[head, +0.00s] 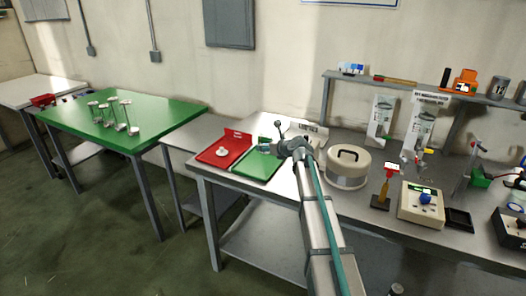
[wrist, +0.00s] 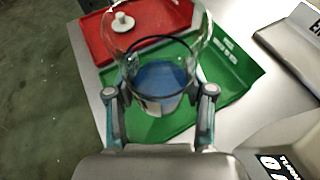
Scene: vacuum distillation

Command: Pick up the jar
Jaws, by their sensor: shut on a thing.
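The jar (wrist: 160,78) is clear glass with blue contents and a pale label low on its side. In the wrist view it stands between the fingers of my gripper (wrist: 160,108), which is shut on it from both sides. The jar is over the green tray (wrist: 228,72); I cannot tell whether it touches the tray. In the head view the jar (head: 263,147) is small and partly hidden beside my gripper (head: 272,148), at the back of the green tray.
A red tray (head: 222,152) with a white knobbed piece (head: 222,151) lies left of the green tray. A round cream container (head: 347,167) with a black handle stands to the right. A green table (head: 120,120) with several metal pieces is further left.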

